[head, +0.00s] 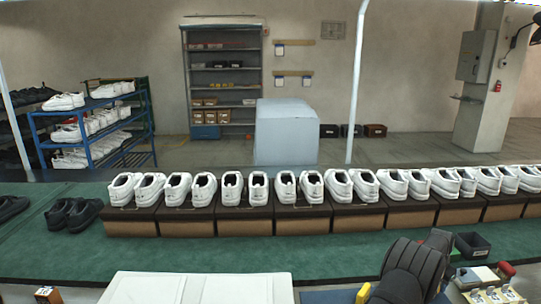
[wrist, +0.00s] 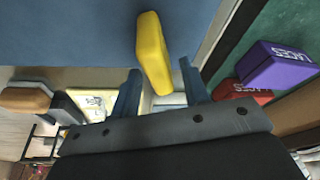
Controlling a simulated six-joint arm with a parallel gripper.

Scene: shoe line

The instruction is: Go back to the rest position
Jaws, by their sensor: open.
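My gripper (wrist: 160,70) shows in the wrist view with its two dark blue fingers apart. A yellow block (wrist: 152,48) appears just beyond the fingertips, in line with the gap between them, against a flat blue surface (wrist: 70,30). I cannot tell how far it is from the fingers, but they are not closed on it. In the head view my dark arm is at the lower right, and the fingers cannot be made out there. A small yellow piece (head: 363,294) shows beside the arm at the bottom edge.
Pairs of white shoes (head: 258,188) stand on brown boxes (head: 244,222) along the green belt (head: 200,262). Dark shoes (head: 74,214) lie at left. A dark bin (head: 471,245) and small tools (head: 488,280) are right of my arm. A purple laces box (wrist: 270,66) and red box (wrist: 240,92) are right in the wrist view.

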